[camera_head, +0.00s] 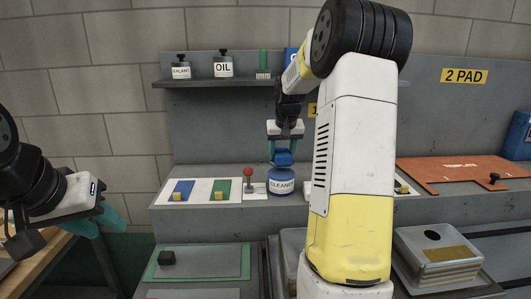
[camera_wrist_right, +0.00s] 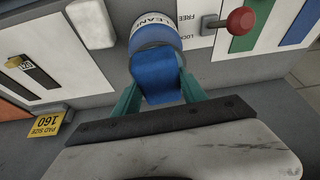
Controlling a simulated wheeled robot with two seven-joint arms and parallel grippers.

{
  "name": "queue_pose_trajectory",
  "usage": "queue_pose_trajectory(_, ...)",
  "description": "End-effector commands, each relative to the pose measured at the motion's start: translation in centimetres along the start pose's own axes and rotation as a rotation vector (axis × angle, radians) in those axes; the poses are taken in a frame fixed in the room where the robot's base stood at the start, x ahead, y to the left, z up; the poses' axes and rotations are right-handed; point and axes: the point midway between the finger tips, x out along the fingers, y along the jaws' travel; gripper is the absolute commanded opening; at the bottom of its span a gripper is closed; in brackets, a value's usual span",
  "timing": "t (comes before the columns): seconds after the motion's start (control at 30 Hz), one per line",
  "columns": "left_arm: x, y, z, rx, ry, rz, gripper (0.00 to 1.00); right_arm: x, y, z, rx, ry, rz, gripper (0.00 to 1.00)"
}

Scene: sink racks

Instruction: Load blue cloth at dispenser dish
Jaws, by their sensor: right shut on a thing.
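The blue cloth (camera_head: 283,157) is pinched in my right gripper (camera_head: 284,148), directly above the dispenser. In the right wrist view the cloth (camera_wrist_right: 157,75) sits between the two teal fingers of my right gripper (camera_wrist_right: 158,98). The dispenser, a blue and white pot labelled CLEANER (camera_head: 281,182), stands on the ledge under the cloth; its labelled rim also shows in the right wrist view (camera_wrist_right: 152,30). The cloth covers the top of the pot, and I cannot tell whether it touches the dish. My left gripper (camera_head: 105,215) is at the far left, away from these things, with its teal fingers apart.
A red-knobbed lever (camera_head: 248,175) stands just left of the pot. A white board with a blue strip (camera_head: 183,190) and a green strip (camera_head: 220,190) lies farther left. A shelf (camera_head: 210,82) with bottles is above. An orange template (camera_head: 460,170) lies right.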

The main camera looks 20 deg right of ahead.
Motion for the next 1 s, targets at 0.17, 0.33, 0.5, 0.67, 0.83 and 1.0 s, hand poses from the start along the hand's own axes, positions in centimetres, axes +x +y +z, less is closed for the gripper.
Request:
queue_pose_trajectory(0.17, 0.0, 0.0, 0.0, 0.0, 0.0, 0.0, 0.36, 0.24, 0.0, 0.11, 0.0, -0.001, 0.0, 0.17)
queue_pose_trajectory(0.33, 0.0, 0.0, 0.0, 0.0, 0.0, 0.0, 0.36, 0.44, 0.0, 0.22, 0.0, -0.002, 0.0, 0.17)
queue_pose_trajectory(0.5, 0.0, 0.0, 0.0, 0.0, 0.0, 0.0, 0.36, 0.64, 0.0, 0.33, 0.0, -0.003, 0.0, 0.17)
queue_pose_trajectory(0.67, 0.0, 0.0, 0.0, 0.0, 0.0, 0.0, 0.36, 0.83, 0.0, 0.43, 0.0, -0.003, 0.0, 0.17)
queue_pose_trajectory(0.83, 0.0, 0.0, 0.0, 0.0, 0.0, 0.0, 0.36, 0.98, 0.0, 0.49, 0.0, -0.003, 0.0, 0.17)
queue_pose_trajectory(1.0, 0.0, 0.0, 0.0, 0.0, 0.0, 0.0, 0.36, 1.0, 0.0, 0.49, 0.0, -0.003, 0.0, 0.17)
